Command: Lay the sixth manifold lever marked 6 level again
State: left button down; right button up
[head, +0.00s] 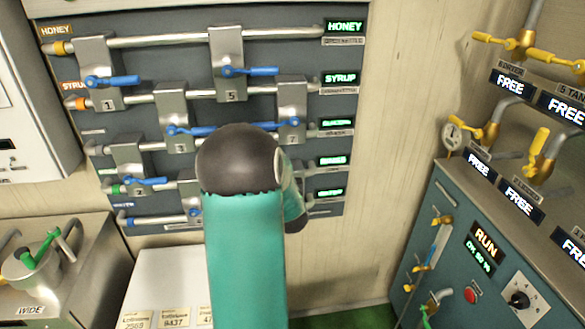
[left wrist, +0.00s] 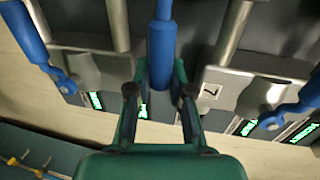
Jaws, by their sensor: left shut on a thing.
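The manifold panel (head: 135,70) carries steel blocks with blue levers on horizontal pipes. The blocks marked 1 (head: 100,62), 3 (head: 171,118), 5 (head: 226,60) and 7 (head: 292,100) show in the head view. I see no block marked 6 there; my teal arm covers the middle of the lower rows. In the left wrist view my left gripper (left wrist: 160,92) is shut on a blue lever (left wrist: 162,45), which runs roughly parallel to the pipes beside it. No 6 is readable on it. The gripper's fingers are hidden in the head view. My right gripper is out of view.
Neighbouring blue levers (left wrist: 25,35) and (left wrist: 290,112) lie either side of the held one. Green displays (head: 344,26) line the panel's right edge. A teal cabinet (head: 455,225) with yellow-handled taps stands right. A white box (head: 165,275) stands below the panel.

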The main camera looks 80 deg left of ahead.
pick_arm(q)
jog(key=shift+f, duration=0.1)
dwell(0.3)
jog(key=c, duration=1)
grip_release()
jog(key=shift+w+a+f, duration=0.1)
jog(key=shift+c, duration=0.2)
jog(key=d+r, duration=0.1)
jog(key=d, duration=0.6)
jog(key=shift+s+d+r, duration=0.25)
jog(key=shift+s, duration=0.05)
jog(key=shift+w, duration=0.1)
